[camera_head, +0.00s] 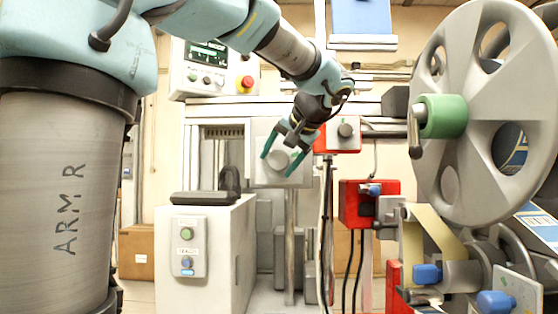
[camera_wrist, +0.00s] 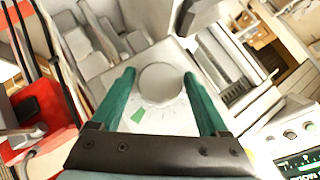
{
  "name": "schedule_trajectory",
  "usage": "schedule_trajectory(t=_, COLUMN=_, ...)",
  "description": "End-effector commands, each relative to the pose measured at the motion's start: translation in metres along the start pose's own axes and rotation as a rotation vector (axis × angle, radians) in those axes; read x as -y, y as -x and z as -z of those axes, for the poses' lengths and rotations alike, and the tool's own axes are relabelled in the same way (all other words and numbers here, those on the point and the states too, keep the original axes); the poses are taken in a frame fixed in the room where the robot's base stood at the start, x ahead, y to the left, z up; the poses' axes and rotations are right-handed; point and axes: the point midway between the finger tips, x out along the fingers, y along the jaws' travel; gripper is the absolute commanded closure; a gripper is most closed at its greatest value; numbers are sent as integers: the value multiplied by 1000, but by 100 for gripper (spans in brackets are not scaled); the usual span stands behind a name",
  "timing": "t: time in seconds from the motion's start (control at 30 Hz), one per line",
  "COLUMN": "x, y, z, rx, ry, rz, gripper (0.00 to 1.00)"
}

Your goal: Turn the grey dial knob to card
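The grey dial knob (camera_head: 276,159) is a round knob on a pale grey plate (camera_head: 262,180) near the middle of the head view. In the wrist view the knob (camera_wrist: 160,82) sits between my two green fingers, with a green mark (camera_wrist: 137,114) on the dial face beside it. My gripper (camera_head: 279,166) is open, one finger on each side of the knob; it also shows in the wrist view (camera_wrist: 159,73). Narrow gaps seem to separate fingers and knob, but I cannot tell how deep the fingers reach. The dial's lettering is not readable.
A red box with a dark grey knob (camera_head: 345,130) is just right of my gripper. A control panel with a red button (camera_head: 247,82) is above left. A large grey reel (camera_head: 465,190) fills the right side. A white cabinet (camera_head: 215,260) stands below left.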

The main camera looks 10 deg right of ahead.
Motion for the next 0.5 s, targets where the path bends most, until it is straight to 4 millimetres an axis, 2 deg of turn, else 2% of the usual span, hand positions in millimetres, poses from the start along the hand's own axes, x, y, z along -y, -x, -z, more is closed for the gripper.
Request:
schedule_trajectory(t=0.07, x=0, y=0, z=0, rx=0, ry=0, rz=0, gripper=32)
schedule_trajectory(t=0.5, x=0, y=0, z=0, rx=0, ry=0, rz=0, gripper=82)
